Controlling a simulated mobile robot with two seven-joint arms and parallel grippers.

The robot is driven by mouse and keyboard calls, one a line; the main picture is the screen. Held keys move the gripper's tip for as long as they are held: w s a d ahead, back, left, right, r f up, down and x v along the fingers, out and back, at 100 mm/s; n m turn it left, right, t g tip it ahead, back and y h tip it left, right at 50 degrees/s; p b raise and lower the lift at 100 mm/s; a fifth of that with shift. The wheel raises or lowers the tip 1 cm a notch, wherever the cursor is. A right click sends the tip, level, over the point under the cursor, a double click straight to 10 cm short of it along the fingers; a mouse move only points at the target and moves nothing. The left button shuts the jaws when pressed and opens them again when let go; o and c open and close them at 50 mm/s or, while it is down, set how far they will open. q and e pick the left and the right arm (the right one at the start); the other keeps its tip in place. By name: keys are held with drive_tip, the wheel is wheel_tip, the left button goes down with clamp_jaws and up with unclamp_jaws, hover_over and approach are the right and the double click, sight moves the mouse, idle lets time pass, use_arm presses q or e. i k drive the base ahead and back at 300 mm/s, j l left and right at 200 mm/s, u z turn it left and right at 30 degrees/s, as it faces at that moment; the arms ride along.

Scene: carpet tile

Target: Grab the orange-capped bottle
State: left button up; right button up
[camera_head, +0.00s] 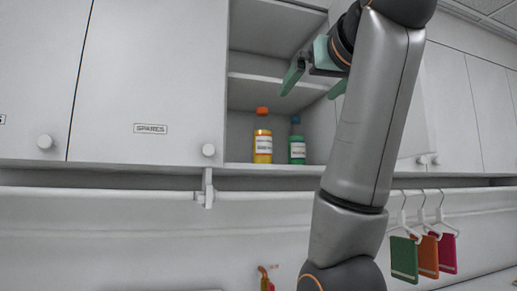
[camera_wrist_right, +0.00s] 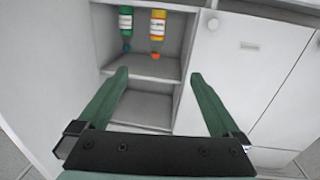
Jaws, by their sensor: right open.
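The orange-capped bottle (camera_head: 263,146) is yellow with a white label and stands upright on the bottom shelf of an open cabinet. It also shows, upside down, in the right wrist view (camera_wrist_right: 158,28), beyond the fingertips. My right gripper (camera_head: 308,95) is open and empty, above the bottle and to its right in the head view. In the right wrist view the gripper (camera_wrist_right: 159,74) has its green fingers spread wide, pointing towards the cabinet, with the orange cap between their directions. The gripper is apart from the bottle. My left gripper is not in view.
A green bottle with a blue cap (camera_head: 297,147) stands close to the right of the orange-capped one. Shelves (camera_head: 262,90) lie above both. A closed door marked SPARES (camera_head: 150,100) is at the left. Colored cloths (camera_head: 427,255) hang from a rail at the lower right.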

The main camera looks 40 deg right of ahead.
sight(262, 131)
drive_tip(key=i+l, duration=0.35)
drive_tip(key=i, duration=0.2)
drive_tip(key=i+l, duration=0.4)
drive_tip(key=i, duration=0.15)
